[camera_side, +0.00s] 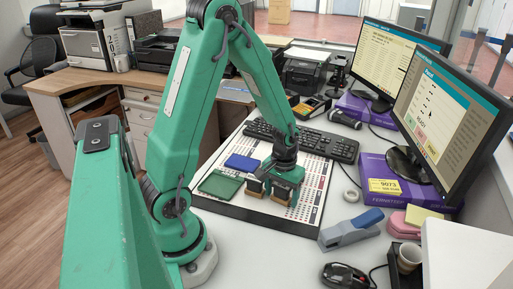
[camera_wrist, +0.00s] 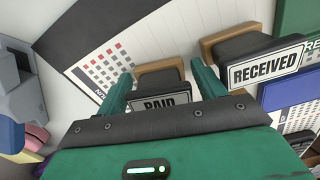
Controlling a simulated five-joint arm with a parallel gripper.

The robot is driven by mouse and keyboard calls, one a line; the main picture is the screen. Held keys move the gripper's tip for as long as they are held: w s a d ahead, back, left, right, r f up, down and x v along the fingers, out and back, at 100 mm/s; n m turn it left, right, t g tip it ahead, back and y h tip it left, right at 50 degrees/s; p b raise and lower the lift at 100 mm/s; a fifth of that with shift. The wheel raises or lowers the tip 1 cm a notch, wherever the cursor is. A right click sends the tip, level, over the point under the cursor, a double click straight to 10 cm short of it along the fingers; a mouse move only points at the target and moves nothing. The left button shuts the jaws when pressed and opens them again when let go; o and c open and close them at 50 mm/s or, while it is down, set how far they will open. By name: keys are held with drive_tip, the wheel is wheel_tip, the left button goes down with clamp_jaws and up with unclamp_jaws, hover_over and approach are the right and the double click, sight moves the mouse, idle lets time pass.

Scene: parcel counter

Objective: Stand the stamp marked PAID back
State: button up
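The stamp marked PAID (camera_wrist: 158,103) has a black body and a tan wooden part, with a white label facing the wrist camera. It is between the two fingers of my gripper (camera_wrist: 163,88). A narrow gap shows at its right side, so the fingers look open around it. In the side view my gripper (camera_side: 277,190) is low over the white printed board (camera_side: 305,212) and hides most of this stamp. A similar stamp marked RECEIVED (camera_wrist: 264,66) is just right of the right finger in the wrist view. I cannot tell whether PAID touches the board.
A green pad (camera_side: 220,184) and a blue pad (camera_side: 243,163) lie on the board left of my gripper. A black keyboard (camera_side: 335,146) is behind. A grey-blue stapler (camera_side: 350,231), tape roll (camera_side: 351,197) and mouse (camera_side: 345,276) lie to the right.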

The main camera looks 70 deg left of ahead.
drive_tip(key=shift+o, duration=0.5)
drive_tip(key=shift+r, duration=0.1)
drive_tip(key=shift+r, duration=3.8)
drive_tip(key=shift+r, duration=0.15)
drive_tip(key=shift+d+r, duration=0.15)
drive_tip(key=shift+r, duration=0.1)
drive_tip(key=s+d+r+m+t, duration=0.2)
drive_tip(key=s+d+r+m, duration=0.1)
drive_tip(key=r, duration=0.4)
drive_tip(key=s+d+r+m+t, duration=0.3)
drive_tip(key=s+d+r, duration=0.2)
drive_tip(key=r, duration=0.3)
drive_tip(key=shift+s+d+r+m+t, duration=0.15)
drive_tip(key=shift+s+r+m+t, duration=0.05)
drive_tip(key=shift+m+t, duration=0.1)
